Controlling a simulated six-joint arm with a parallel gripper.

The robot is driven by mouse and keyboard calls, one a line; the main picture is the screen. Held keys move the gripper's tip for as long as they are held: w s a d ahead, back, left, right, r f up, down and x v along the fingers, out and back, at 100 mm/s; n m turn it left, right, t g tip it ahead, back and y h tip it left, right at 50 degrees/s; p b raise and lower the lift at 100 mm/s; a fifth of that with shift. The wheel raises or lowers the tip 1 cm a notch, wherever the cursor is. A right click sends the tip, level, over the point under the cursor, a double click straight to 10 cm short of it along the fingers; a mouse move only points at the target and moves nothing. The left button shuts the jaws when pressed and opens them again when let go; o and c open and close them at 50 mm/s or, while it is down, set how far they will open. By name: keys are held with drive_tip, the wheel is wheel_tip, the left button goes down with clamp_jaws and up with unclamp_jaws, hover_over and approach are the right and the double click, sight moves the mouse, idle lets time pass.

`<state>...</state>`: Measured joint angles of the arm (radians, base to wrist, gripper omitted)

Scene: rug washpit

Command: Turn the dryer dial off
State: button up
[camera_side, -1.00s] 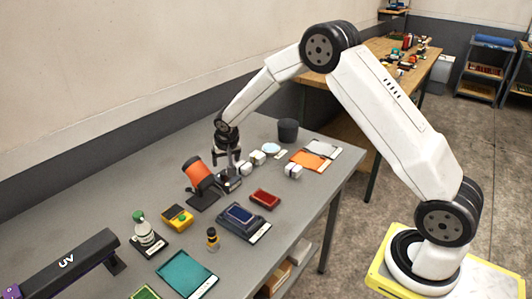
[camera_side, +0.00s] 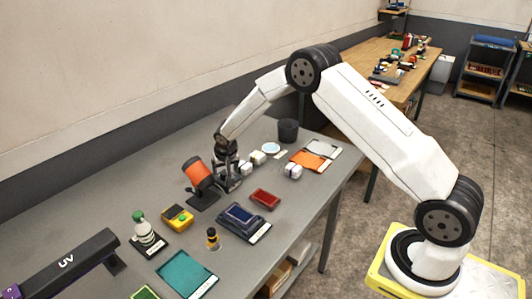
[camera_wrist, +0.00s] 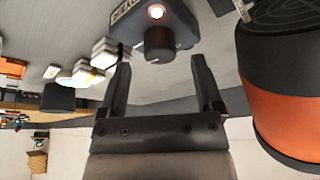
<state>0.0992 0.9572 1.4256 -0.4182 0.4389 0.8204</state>
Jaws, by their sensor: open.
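The dryer dial (camera_wrist: 160,44) is a black round knob on the front of a dark control box (camera_wrist: 188,28) in the wrist view. A lamp (camera_wrist: 156,12) beside it glows. My gripper (camera_wrist: 161,60) is open, with its fingertips apart on either side of the dial; I cannot tell whether they touch it. In the side view my gripper (camera_side: 229,176) is low over the control box and hides most of it. The orange and black dryer (camera_side: 201,174) stands just left of it, and its orange body (camera_wrist: 285,120) fills the right of the wrist view.
White blocks (camera_side: 251,162) and a black cup (camera_side: 288,130) stand behind and right of my gripper. A red tray (camera_side: 265,198) and a blue-topped device (camera_side: 242,220) lie in front. The grey table (camera_side: 120,200) has free room at the left back.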

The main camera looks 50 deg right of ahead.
drive_tip(key=shift+x, duration=1.2)
clamp_jaws()
